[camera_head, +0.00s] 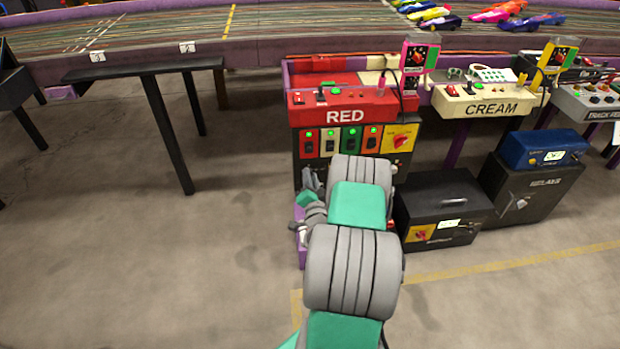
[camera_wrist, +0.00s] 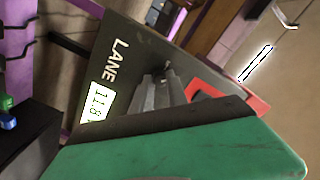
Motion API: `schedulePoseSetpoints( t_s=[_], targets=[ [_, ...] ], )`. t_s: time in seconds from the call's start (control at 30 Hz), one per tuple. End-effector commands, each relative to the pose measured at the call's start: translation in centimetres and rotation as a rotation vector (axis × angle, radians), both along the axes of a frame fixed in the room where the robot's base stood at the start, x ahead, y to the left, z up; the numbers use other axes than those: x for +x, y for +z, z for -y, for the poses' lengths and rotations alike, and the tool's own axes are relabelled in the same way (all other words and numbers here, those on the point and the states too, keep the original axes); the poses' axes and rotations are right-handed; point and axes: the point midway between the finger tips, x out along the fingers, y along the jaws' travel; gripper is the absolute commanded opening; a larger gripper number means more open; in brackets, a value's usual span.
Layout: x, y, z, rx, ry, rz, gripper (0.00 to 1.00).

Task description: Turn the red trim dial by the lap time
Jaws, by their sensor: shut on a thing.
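In the wrist view a dark tilted panel (camera_wrist: 125,75) carries the word LANE and a white lap time display (camera_wrist: 97,102) reading about 11.8. My gripper (camera_wrist: 160,85) reaches down to this panel, beside the display, with its grey fingers close together. It is shut on the trim dial, which the fingers hide almost wholly. A red-edged plate (camera_wrist: 200,86) shows just right of the fingers. In the head view my own arm covers the space in front of the RED station, and I cannot make out the panel or the dial there.
The RED station (camera_head: 345,116) stands just beyond my arm, with the CREAM station (camera_head: 487,108) to its right. A black box (camera_head: 440,195) and a black safe (camera_head: 530,190) stand on the floor at right. A black bench (camera_head: 145,70) is at left. The floor between is clear.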

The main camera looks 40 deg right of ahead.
Motion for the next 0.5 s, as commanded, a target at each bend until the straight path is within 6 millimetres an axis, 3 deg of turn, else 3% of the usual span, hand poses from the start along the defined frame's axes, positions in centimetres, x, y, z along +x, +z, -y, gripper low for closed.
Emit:
schedulePoseSetpoints(
  t_s=[0.5],
  targets=[
    [-0.04,0.01,0.02,0.295,-0.001,0.201,0.00]
  ],
)
